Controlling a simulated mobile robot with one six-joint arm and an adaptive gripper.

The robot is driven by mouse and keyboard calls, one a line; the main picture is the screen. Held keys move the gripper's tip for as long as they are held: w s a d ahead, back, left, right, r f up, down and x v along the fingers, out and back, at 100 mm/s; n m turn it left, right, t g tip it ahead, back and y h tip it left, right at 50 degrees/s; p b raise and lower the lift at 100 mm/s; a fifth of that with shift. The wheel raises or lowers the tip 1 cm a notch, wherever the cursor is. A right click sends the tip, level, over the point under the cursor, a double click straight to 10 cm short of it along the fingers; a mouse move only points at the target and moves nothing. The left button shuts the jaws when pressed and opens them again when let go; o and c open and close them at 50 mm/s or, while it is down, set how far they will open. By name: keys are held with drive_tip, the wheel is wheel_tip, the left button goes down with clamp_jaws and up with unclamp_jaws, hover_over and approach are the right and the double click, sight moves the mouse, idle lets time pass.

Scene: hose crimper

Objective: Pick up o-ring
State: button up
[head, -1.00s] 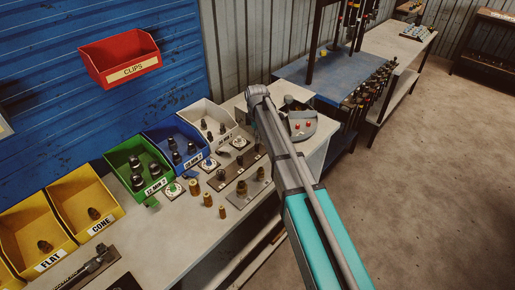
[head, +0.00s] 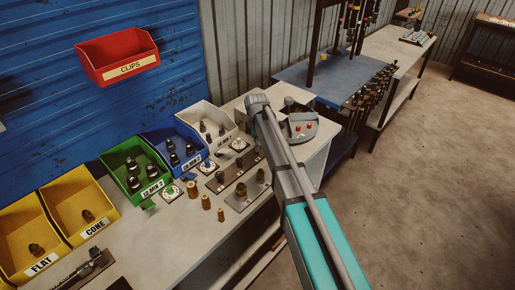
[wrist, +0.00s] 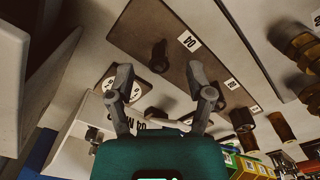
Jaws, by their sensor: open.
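My gripper (wrist: 160,76) is open, its two dark fingers spread in the wrist view, with nothing held between them. Beyond the fingers is a brown plate (wrist: 205,55) with dark round posts and white number labels. A white printed disc (wrist: 128,88) with a dark centre lies by the left finger, partly covered by it. In the head view, similar white pieces with coloured centres stand before the bins: green (head: 172,192), blue (head: 207,167) and dark (head: 238,145). I cannot clearly tell an o-ring on any of them. The gripper's fingers are hidden in the head view.
Green (head: 119,170), blue (head: 161,145) and white (head: 193,115) bins of fittings line the bench's back, with yellow bins (head: 52,198) at left. Brass fittings (head: 206,201) stand in front. A grey machine with red buttons (head: 303,128) is beside my arm.

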drive_tip(key=shift+f+b, duration=0.25)
drive_tip(key=shift+b, duration=0.05)
idle(0.6)
drive_tip(key=c, duration=0.8)
drive_tip(key=shift+o, duration=0.2)
